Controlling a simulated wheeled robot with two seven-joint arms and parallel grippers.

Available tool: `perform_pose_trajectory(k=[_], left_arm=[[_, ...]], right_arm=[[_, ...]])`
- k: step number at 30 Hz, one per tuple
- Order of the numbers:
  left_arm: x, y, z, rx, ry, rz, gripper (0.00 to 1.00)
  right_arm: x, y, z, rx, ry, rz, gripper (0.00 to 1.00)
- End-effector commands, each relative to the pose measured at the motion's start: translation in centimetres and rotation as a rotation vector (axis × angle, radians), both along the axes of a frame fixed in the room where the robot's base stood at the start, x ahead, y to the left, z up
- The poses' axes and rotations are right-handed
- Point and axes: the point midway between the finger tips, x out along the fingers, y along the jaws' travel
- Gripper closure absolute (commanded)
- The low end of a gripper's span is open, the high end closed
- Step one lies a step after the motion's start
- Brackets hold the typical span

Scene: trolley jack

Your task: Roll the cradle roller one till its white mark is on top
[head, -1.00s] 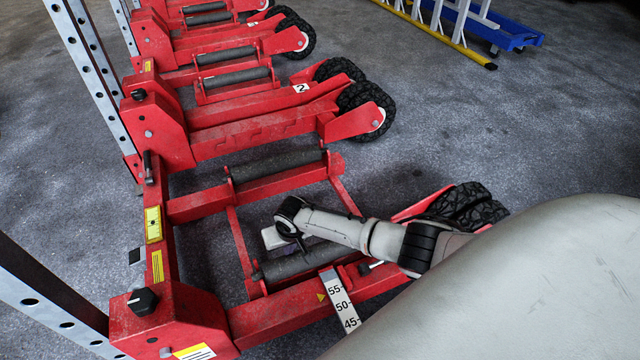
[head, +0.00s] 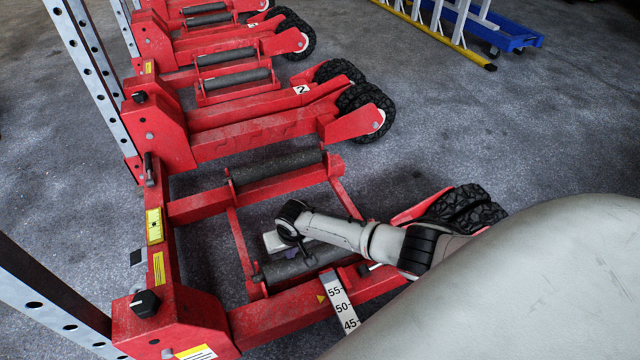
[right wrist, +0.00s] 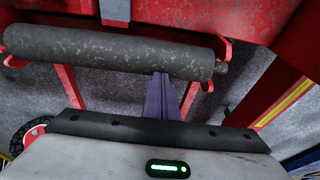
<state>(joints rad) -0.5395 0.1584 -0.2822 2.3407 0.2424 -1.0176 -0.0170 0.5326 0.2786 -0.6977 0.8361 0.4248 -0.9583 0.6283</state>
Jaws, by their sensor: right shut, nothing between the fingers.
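The near cradle roller (head: 296,264), a dark cylinder in a red frame, lies partly behind my right arm in the head view. In the right wrist view this roller (right wrist: 100,48) spans the upper part, with pale specks; I see no clear white mark on it. My right gripper (head: 291,254) is at the roller, mostly hidden by its own wrist. In the right wrist view the purple fingers (right wrist: 162,76) are shut and empty, their tips at the roller's lower edge, right of its middle; contact is unclear. My left gripper is not in view.
A second dark roller (head: 277,167) sits across the same red frame. A scale strip (head: 341,308) crosses the near beam. Black wheels (head: 465,208) stand at the beam's right end. Another red jack marked 2 (head: 302,89) stands behind. Open floor (head: 500,130) lies right.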

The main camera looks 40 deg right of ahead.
Motion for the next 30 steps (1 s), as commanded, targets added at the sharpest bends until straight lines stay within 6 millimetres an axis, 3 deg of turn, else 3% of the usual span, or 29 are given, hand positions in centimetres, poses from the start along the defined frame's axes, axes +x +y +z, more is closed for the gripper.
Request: perform_pose_trajectory(k=[1,15,26,30], left_arm=[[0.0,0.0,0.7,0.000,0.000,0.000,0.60],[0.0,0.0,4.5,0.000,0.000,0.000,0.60],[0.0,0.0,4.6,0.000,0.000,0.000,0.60],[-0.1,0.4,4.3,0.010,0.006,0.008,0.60]], right_arm=[[-1.4,-0.3,-0.4,-0.007,0.033,-0.004,1.00],[-0.9,-0.3,3.7,-0.007,0.018,-0.004,1.00],[-0.8,-0.3,3.8,-0.005,0.016,-0.001,1.00],[-2.4,2.0,3.2,0.022,0.014,0.050,1.00]])
